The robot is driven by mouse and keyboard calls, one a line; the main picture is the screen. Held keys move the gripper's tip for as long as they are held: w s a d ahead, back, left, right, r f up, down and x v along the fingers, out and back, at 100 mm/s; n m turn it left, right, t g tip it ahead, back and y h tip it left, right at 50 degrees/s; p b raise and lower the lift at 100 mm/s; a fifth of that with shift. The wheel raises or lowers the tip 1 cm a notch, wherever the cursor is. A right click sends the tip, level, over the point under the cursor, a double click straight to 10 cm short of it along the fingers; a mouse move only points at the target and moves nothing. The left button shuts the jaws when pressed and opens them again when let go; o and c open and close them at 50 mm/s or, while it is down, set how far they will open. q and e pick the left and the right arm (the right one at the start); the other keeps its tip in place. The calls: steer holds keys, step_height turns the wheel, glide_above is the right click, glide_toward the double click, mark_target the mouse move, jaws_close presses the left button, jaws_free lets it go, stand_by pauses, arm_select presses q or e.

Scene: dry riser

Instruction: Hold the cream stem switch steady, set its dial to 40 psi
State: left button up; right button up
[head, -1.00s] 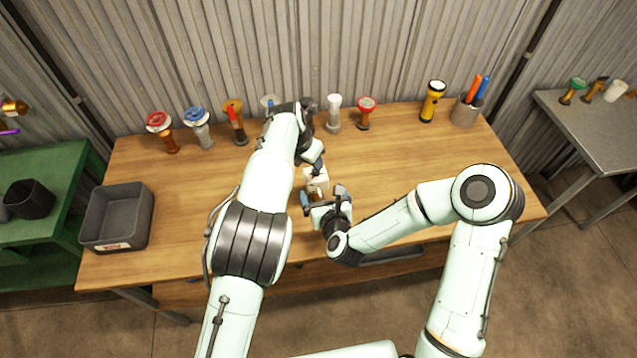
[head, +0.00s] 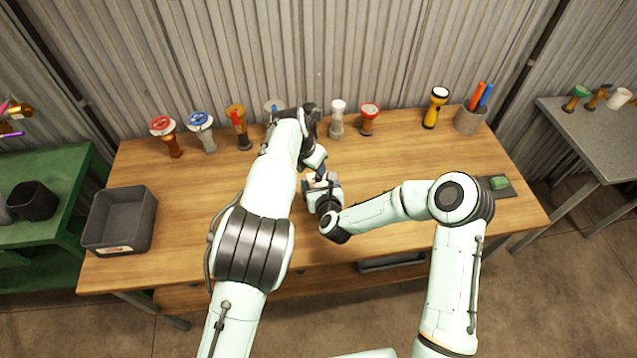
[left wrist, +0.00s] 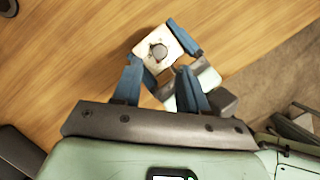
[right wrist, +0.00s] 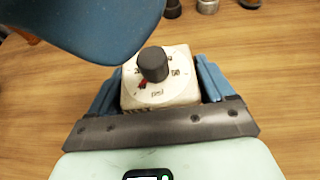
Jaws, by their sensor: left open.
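The cream stem switch (right wrist: 132,98) is a worn box with a dark round knob (right wrist: 153,65) and a red pointer on its dial face. My right gripper (right wrist: 160,85) has one blue finger on each side of the box, with a narrow gap showing on the right. The switch also shows in the left wrist view (left wrist: 148,46). My left gripper (left wrist: 157,70) is open and empty, its fingertips close to the switch and apart from the knob. In the head view both grippers, left (head: 318,165) and right (head: 321,184), largely hide the switch.
Several valve-like pieces stand along the back, including a red-topped one (head: 163,127). A yellow flashlight (head: 436,106) and a pen cup (head: 470,118) stand back right. A grey bin (head: 118,218) is at the left. A dark pad with a green piece (head: 500,183) lies right.

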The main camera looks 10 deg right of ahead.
mark_target(316, 176)
steer(key=c, duration=0.9)
arm_select(q)
steer(key=shift+o, duration=0.8)
steer(key=a+r+m+h, duration=0.1)
steer(key=a+r+m, duration=0.2)
steer(key=r+m, duration=0.15)
steer(key=shift+n+g, duration=0.35)
steer(key=shift+g, duration=0.05)
steer(key=x, duration=1)
steer(key=shift+s+d+f, duration=0.1)
steer(key=shift+d+f, duration=0.2)
steer(key=shift+d, duration=0.15)
steer(key=shift+c, duration=0.3)
jaws_close()
